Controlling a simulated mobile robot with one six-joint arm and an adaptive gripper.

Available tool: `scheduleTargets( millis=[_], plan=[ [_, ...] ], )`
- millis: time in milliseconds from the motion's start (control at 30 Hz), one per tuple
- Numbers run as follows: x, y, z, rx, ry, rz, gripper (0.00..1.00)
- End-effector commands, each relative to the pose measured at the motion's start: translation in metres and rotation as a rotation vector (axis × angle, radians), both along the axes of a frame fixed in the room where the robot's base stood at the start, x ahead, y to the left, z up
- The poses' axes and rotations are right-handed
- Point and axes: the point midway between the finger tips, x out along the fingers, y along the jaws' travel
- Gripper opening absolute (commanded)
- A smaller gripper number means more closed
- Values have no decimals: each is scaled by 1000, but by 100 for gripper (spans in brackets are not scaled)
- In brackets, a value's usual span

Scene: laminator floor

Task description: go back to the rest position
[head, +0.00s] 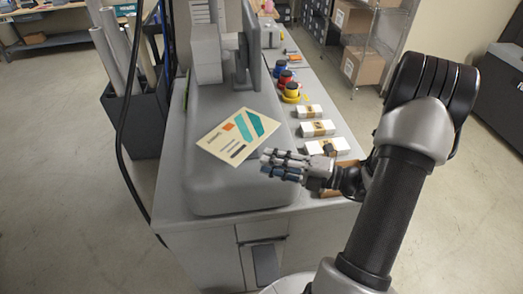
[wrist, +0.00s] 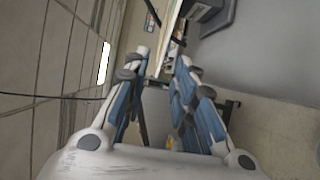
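My gripper (head: 268,160) is at the end of the arm, reaching left over the grey machine (head: 225,190) on the bench. In the wrist view its two fingers (wrist: 163,62) stand apart with a gap between them, and nothing shows clamped there. A cream card (head: 238,138) with teal and orange patches appears over the top of the machine, just beyond the fingertips. It seems apart from the fingers, but I cannot tell its exact height.
White banded packs (head: 318,128) line the bench's right side, with red, blue and yellow round items (head: 286,80) behind. A monitor (head: 247,50) stands at the back. Rolls in a dark bin (head: 135,110) stand left, shelving with boxes (head: 365,65) right. Floor lies open both sides.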

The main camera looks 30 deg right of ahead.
Motion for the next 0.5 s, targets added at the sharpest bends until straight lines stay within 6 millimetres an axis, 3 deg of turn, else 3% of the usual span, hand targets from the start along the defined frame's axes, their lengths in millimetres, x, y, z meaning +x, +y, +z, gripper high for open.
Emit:
scheduleTargets(
  millis=[267,367,500],
  plan=[
    [0,6,-1,-27,-11,23,25],
    [-2,30,-3,-137,-53,115,25],
    [-18,89,-14,-436,-206,378,25]
  ],
)
